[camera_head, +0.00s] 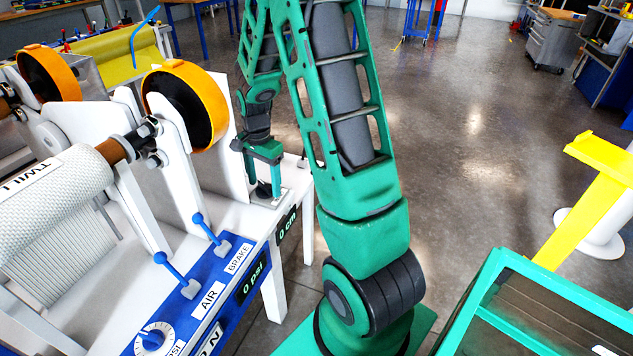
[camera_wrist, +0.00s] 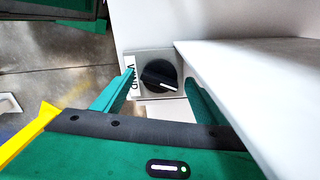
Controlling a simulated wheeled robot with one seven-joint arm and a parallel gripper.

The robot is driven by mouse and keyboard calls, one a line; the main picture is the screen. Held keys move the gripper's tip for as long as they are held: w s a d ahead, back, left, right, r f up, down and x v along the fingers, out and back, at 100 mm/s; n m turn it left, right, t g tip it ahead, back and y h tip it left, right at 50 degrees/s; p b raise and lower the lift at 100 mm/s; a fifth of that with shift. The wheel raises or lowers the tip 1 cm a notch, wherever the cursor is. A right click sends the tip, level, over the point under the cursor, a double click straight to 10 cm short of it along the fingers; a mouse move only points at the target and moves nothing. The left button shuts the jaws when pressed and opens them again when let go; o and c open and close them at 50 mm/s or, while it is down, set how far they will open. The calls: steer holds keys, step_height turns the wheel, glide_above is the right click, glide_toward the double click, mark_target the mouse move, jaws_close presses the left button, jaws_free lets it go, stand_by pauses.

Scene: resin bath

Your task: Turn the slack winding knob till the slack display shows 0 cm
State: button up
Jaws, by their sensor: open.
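The slack winding knob (camera_wrist: 158,75) is black and round with a white pointer line, on a light plate beside a "WIND" label (camera_wrist: 132,80) in the wrist view. In the head view the dark knob (camera_head: 263,189) is partly hidden at the far end of the white machine. My gripper (camera_wrist: 159,80) is open, with one green finger on each side of the knob; I cannot tell whether they touch it. My gripper (camera_head: 263,181) points down over the knob in the head view. The slack display (camera_head: 287,226) on the machine's side reads 0 cm.
A white panel (camera_wrist: 255,75) stands close to the right finger in the wrist view. Blue brake and air levers (camera_head: 210,230) and a psi display (camera_head: 252,282) sit on the blue panel. A yellow stand (camera_head: 600,155) is at right.

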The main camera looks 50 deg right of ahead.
mark_target(264, 184)
steer(key=n, duration=0.5)
steer(key=shift+n, duration=0.4)
steer(key=n, duration=0.4)
steer(key=shift+n, duration=0.3)
steer(key=n, duration=0.4)
steer(key=shift+n, duration=0.4)
steer(key=n, duration=0.4)
steer(key=shift+n, duration=0.3)
steer(key=shift+r+n, duration=0.3)
steer(key=shift+n, duration=0.1)
step_height(264, 184, up, 10)
steer(key=s+r+m, duration=0.2)
steer(key=s+m, duration=0.1)
steer(key=s, duration=0.5)
steer(key=s+a+r+m, duration=0.1)
steer(key=s+m, duration=0.2)
steer(key=s, duration=0.6)
steer(key=s+a+r+m, duration=0.1)
steer(key=s+r+m, duration=0.1)
steer(key=s, duration=0.7)
steer(key=shift+s+a+r+m, duration=0.25)
steer(key=shift+r+m, duration=0.05)
steer(key=shift+m, duration=0.6)
